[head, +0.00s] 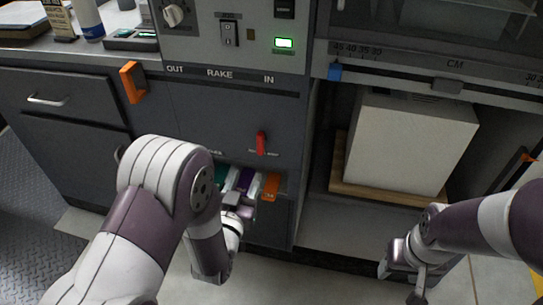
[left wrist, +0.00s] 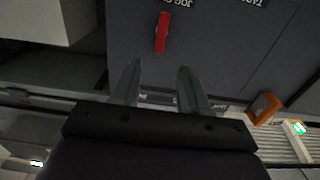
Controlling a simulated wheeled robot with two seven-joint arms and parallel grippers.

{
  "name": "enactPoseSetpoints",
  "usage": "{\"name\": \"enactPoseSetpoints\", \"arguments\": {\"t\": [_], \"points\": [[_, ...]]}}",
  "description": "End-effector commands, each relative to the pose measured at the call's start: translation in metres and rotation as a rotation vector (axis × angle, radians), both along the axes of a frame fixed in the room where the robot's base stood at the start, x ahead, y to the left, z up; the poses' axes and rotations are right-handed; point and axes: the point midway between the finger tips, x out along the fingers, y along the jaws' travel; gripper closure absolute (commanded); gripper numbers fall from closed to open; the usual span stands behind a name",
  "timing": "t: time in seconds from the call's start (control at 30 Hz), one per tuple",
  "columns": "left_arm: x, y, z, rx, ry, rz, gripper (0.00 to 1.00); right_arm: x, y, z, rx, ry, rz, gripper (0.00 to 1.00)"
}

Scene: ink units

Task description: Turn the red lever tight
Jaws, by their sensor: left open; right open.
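The red lever (head: 261,143) stands roughly upright on the dark front panel of the machine, below the OUT, RAKE, IN labels. It also shows in the left wrist view (left wrist: 162,33), just past my fingertips and slightly tilted. My left gripper (left wrist: 157,78) is open and empty, with its two fingers pointing toward the panel by the lever, apart from it. In the head view my left arm hides much of this gripper, which is low in front of the panel. My right gripper (head: 402,283) is open and empty at the lower right, in front of the open bay.
An orange handle (head: 132,82) sticks out at the left. A white block (head: 410,140) stands on a wooden board (head: 385,192) in the right bay.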

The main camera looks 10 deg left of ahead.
Motion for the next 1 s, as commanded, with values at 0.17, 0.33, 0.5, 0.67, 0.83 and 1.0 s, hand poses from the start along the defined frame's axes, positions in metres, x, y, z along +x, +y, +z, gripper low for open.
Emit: {"name": "enactPoseSetpoints", "arguments": {"t": [0.17, 0.33, 0.5, 0.67, 0.83, 1.0], "points": [[0.028, 0.0, 0.001, -0.001, -0.019, 0.001, 0.55, 0.0, 0.0, -0.008, 0.0, 0.001, 0.0, 0.45], [0.073, -0.002, 0.0, -0.001, -0.018, 0.001, 0.55, 0.0, 0.0, -0.019, 0.0, 0.002, 0.0, 0.45], [0.108, -0.004, 0.001, -0.001, -0.016, 0.0, 0.55, 0.0, 0.0, -0.026, 0.0, 0.002, 0.0, 0.45], [0.124, -0.004, 0.002, 0.0, -0.014, 0.0, 0.55, 0.0, 0.0, -0.028, 0.0, 0.002, 0.0, 0.45], [0.126, -0.004, 0.003, 0.0, -0.014, 0.0, 0.55, 0.0, 0.0, -0.027, 0.0, 0.001, 0.0, 0.45], [0.125, -0.004, 0.003, 0.0, -0.013, 0.0, 0.78, 0.0, 0.0, -0.027, 0.0, 0.002, 0.0, 0.45]]}}
